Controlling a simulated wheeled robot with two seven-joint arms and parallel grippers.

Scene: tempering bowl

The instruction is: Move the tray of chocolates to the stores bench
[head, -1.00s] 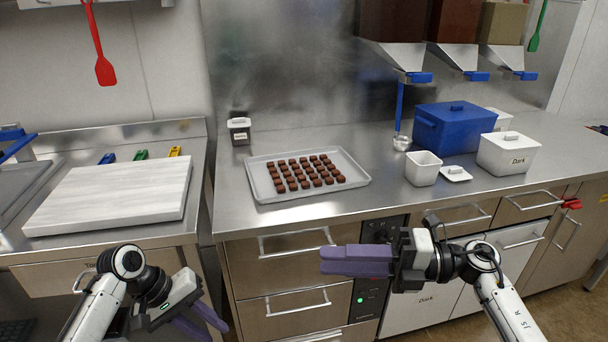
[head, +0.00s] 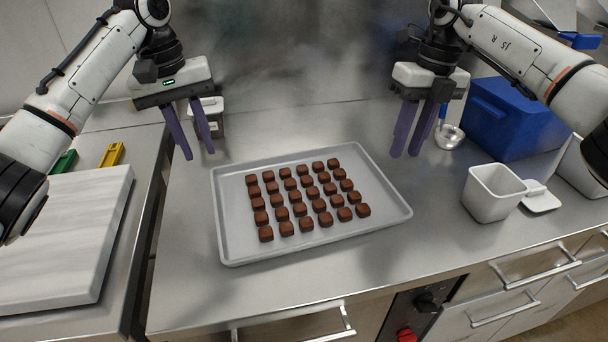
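The tray (head: 330,240) is pale grey and shallow, with a raised rim. It lies flat on the steel bench and carries rows of brown chocolates (head: 303,195). My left gripper (head: 199,152) hangs above the bench beyond the tray's far left corner, its purple fingers apart and pointing down, with nothing between them. My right gripper (head: 408,152) hangs beyond the tray's far right corner, fingers down with a gap between them and nothing held. Both appear apart from the tray. No stores bench can be identified in this view.
A lidded jar (head: 213,117) stands behind my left fingers. A ladle (head: 448,136), a blue box (head: 515,120), a white tub (head: 492,192) and its lid (head: 541,198) are to the right. A white board (head: 70,235) lies on the left counter. Bench in front of the tray is clear.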

